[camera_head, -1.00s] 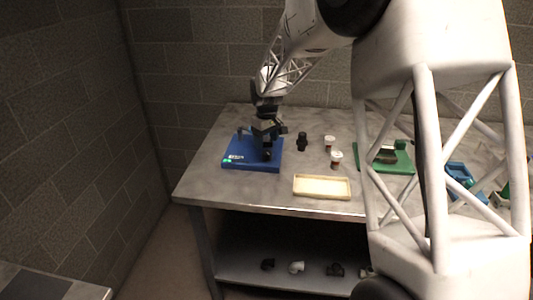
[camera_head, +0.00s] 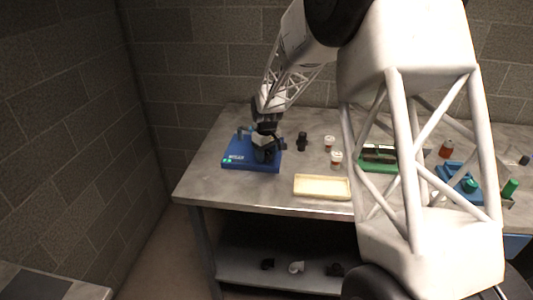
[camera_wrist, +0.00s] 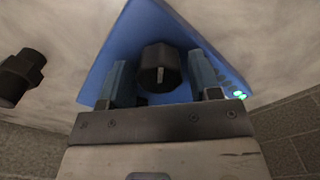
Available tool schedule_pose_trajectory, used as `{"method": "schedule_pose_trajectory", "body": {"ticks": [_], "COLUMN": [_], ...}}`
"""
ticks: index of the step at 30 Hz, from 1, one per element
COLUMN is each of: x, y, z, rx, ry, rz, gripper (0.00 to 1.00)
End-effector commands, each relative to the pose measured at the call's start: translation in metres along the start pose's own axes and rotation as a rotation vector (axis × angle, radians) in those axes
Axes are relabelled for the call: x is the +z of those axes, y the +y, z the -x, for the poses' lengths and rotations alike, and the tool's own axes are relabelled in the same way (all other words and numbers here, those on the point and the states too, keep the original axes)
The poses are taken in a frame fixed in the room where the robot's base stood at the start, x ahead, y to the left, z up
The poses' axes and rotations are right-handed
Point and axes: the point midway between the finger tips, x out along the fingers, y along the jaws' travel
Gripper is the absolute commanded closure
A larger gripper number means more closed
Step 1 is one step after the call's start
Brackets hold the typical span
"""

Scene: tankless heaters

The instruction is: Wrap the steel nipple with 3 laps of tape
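A blue base plate (camera_head: 238,163) with white lettering and green lights lies at the left of the table. It also shows in the wrist view (camera_wrist: 125,40). My gripper (camera_head: 266,155) is low over this plate. In the wrist view my gripper (camera_wrist: 160,60) has its two fingers apart, one on each side of a dark round-ended part (camera_wrist: 160,70) with a pale slot. Gaps show between this part and both fingers. I cannot tell whether this part is the steel nipple or part of the blue fixture. No tape can be made out for sure.
A black fitting (camera_head: 302,142) stands right of the blue plate. Two small white-capped jars (camera_head: 336,159) and a cream tray (camera_head: 322,187) lie further right. A green fixture (camera_head: 378,166) and blue fixture (camera_head: 452,178) lie beyond. Black and white elbows (camera_head: 296,267) sit on the lower shelf.

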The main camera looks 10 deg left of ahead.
Motion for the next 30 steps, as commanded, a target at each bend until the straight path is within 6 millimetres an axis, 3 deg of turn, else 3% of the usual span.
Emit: {"method": "schedule_pose_trajectory", "body": {"ticks": [1, 8, 16, 30], "x": [0.0000, 0.0000, 0.0000, 0.0000], "y": [0.0000, 0.0000, 0.0002, 0.0009], "z": [0.0000, 0.0001, 0.0008, 0.0006], "rx": [0.000, 0.000, 0.000, 0.000], "ry": [0.000, 0.000, 0.001, 0.000], "rz": [0.000, 0.000, -0.056, -0.359], "gripper": [0.50, 0.83, 0.83, 0.83]}}
